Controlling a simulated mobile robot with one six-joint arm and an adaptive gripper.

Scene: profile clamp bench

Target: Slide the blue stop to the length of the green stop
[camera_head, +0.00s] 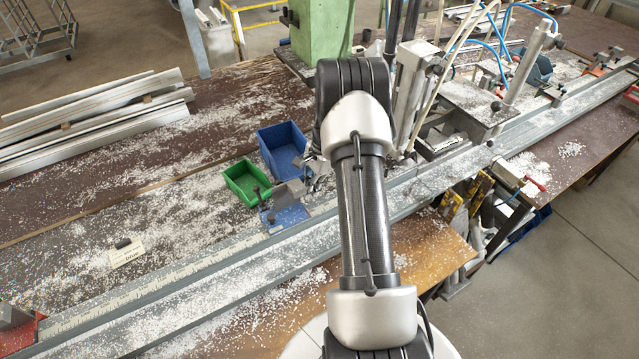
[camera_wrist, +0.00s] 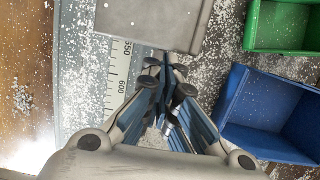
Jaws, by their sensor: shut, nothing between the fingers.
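The blue stop (camera_head: 287,215) sits on the scaled rail, left of my arm in the head view. It has a blue plate and a dark knob. My gripper (camera_head: 305,185) is just right of it, partly hidden by my arm. In the wrist view my gripper (camera_wrist: 170,62) is shut and empty, with its fingertips close to a grey plate (camera_wrist: 155,20). I cannot tell whether they touch it. The printed scale (camera_wrist: 120,70) beside it reads 550 and 600. I cannot make out a green stop in either view.
A green bin (camera_head: 246,183) and a blue bin (camera_head: 280,147) stand close behind the rail. Metal profiles (camera_head: 90,115) lie at the back left. A red-and-grey block (camera_head: 20,330) is at the rail's left end. White chips litter the bench. A machine with hoses (camera_head: 480,90) stands right.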

